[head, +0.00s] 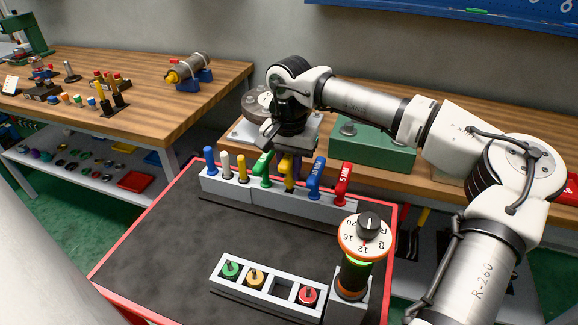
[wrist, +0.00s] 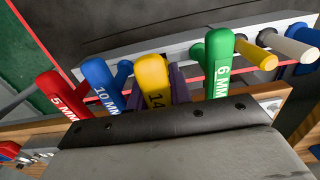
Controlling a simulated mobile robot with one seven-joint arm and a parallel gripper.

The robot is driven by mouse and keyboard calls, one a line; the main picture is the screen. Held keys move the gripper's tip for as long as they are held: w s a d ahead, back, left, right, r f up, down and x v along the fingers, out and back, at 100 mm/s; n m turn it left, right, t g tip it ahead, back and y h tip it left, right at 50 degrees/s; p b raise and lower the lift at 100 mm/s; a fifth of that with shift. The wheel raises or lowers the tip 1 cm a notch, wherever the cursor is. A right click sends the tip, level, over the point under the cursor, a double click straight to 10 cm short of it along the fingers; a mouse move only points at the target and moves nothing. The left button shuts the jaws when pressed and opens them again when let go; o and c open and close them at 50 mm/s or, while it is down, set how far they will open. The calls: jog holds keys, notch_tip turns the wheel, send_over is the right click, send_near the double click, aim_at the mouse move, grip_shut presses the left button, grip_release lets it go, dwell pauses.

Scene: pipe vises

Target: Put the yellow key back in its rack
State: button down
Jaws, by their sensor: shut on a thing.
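The yellow key (head: 290,180), marked 14, stands in line with the other keys at the long grey rack (head: 225,187), between the green 6 MM key (head: 261,170) and the blue 10 MM key (head: 314,178). My gripper (head: 287,168) comes down from above and is shut on the yellow key. In the wrist view the yellow key (wrist: 153,78) shows upright between the dark purple fingers (wrist: 157,88). Its lower end is hidden, so I cannot tell how deep it sits in the rack (wrist: 200,45).
The red 5 MM key (head: 342,183) stands at the rack's right end; smaller blue, white and yellow handles stand at its left. A dial post (head: 364,238) and a tray of coloured knobs (head: 265,285) stand in front. The dark cart top (head: 165,235) is clear at left.

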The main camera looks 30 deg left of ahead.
jog(key=shift+f+b, duration=0.9)
jog(key=shift+f, duration=0.55)
dwell(1.0)
jog(key=c, duration=1.2)
grip_release()
notch_tip(320, 180, up, 14)
jog(key=shift+f+b, duration=0.1)
jog(key=shift+b, duration=0.4)
